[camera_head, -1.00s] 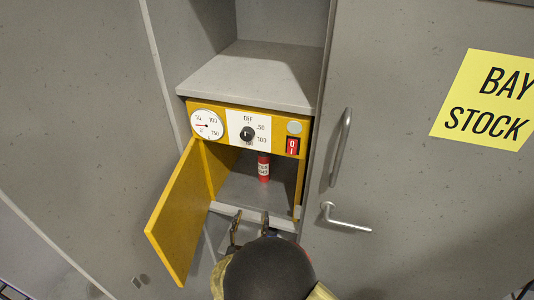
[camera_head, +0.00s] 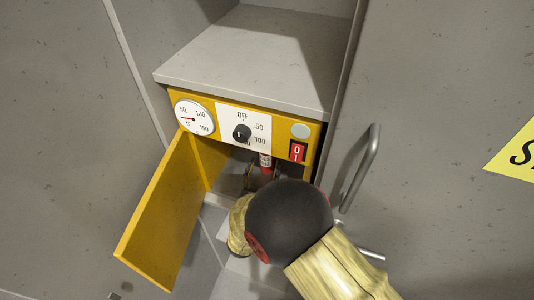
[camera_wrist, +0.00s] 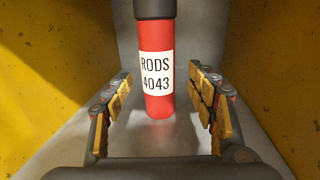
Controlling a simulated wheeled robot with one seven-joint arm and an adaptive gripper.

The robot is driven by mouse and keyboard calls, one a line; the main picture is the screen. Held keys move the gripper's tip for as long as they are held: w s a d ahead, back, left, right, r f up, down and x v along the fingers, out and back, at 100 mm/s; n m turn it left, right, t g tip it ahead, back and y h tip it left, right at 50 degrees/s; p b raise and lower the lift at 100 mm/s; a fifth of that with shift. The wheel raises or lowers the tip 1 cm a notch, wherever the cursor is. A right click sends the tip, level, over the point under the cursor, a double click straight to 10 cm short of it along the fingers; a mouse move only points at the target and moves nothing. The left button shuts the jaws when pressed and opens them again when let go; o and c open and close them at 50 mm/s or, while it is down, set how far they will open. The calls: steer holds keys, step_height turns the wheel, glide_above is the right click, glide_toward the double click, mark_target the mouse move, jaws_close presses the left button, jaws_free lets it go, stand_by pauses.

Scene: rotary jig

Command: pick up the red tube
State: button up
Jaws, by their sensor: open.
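The red tube (camera_wrist: 158,105) stands upright inside the yellow cabinet, with a dark cap on top and a white label reading "RODS 4043". In the head view only a small part of the tube (camera_head: 265,165) shows, under the control panel and behind my arm. My gripper (camera_wrist: 160,103) is open. In the wrist view its two fingers stand left and right of the tube, with a gap on each side and the tube slightly beyond the fingertips or level with them; the exact depth is hard to tell.
The yellow cabinet door (camera_head: 163,212) hangs open at the left. The control panel (camera_head: 243,130) with gauge, knob and red switch lies just above the opening. Yellow walls (camera_wrist: 50,75) flank my gripper closely. A metal handle (camera_head: 362,168) stands out at the right.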

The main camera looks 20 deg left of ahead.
mark_target(265, 162)
steer(key=w, duration=0.2)
steer(key=w+b, duration=0.1)
steer(key=w, duration=0.1)
steer(key=shift+w+a+r, duration=0.15)
steer(key=shift+w+a, duration=0.05)
steer(key=shift+w, duration=0.05)
steer(key=shift+c, duration=0.8)
steer(key=shift+r, duration=0.1)
jaws_close()
